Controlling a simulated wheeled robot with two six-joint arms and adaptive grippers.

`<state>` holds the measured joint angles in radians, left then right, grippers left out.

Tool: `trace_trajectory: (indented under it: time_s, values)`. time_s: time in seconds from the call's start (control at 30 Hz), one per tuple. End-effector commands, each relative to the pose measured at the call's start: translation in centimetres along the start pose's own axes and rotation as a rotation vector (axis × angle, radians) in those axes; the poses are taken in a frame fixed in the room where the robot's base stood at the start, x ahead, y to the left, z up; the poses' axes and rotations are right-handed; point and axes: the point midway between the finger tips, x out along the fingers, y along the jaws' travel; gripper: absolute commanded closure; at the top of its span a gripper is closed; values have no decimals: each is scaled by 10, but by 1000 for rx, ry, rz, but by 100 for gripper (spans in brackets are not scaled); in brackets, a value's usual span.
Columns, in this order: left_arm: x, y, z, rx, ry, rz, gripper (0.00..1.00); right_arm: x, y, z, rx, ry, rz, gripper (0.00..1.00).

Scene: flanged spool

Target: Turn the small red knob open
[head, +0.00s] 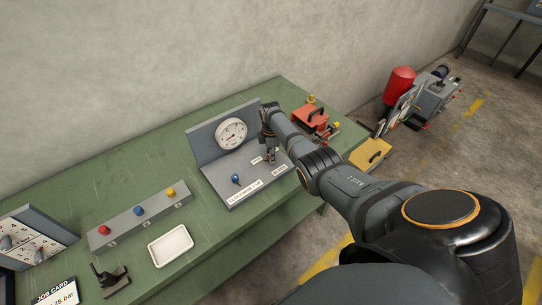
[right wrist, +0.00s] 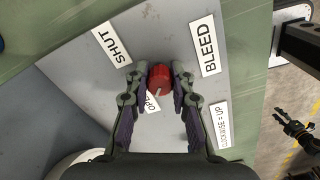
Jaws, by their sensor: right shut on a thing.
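The small red knob (right wrist: 160,76) sits on the grey panel between my right gripper's fingertips in the right wrist view. My right gripper (right wrist: 160,82) is shut on it, one finger on each side. A pale pointer line on the knob points down toward a partly hidden label that seems to read OPEN (right wrist: 151,102). The SHUT label (right wrist: 112,44) is at the upper left and the BLEED label (right wrist: 206,47) at the upper right. In the head view my right gripper (head: 271,156) points down at the panel and hides the knob. My left gripper (right wrist: 281,115) shows small and empty at the right of the wrist view, fingers apart.
The grey panel (head: 213,175) carries a white dial gauge (head: 231,133) and a blue knob (head: 235,179).

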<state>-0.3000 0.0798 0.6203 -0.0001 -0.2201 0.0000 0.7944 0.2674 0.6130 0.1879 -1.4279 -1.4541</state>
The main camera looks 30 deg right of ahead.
Motion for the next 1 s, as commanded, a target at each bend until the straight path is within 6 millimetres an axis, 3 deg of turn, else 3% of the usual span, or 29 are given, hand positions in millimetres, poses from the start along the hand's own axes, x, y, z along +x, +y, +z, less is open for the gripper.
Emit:
trace_trajectory:
  time_s: [0.4,0.97,1.0]
  values:
    - [1,0,0,0,0,0,60,0,0,0,-192,1,1,100]
    - [1,0,0,0,0,0,60,0,0,0,-222,1,1,100]
    - [1,0,0,0,0,0,60,0,0,0,-222,1,1,76]
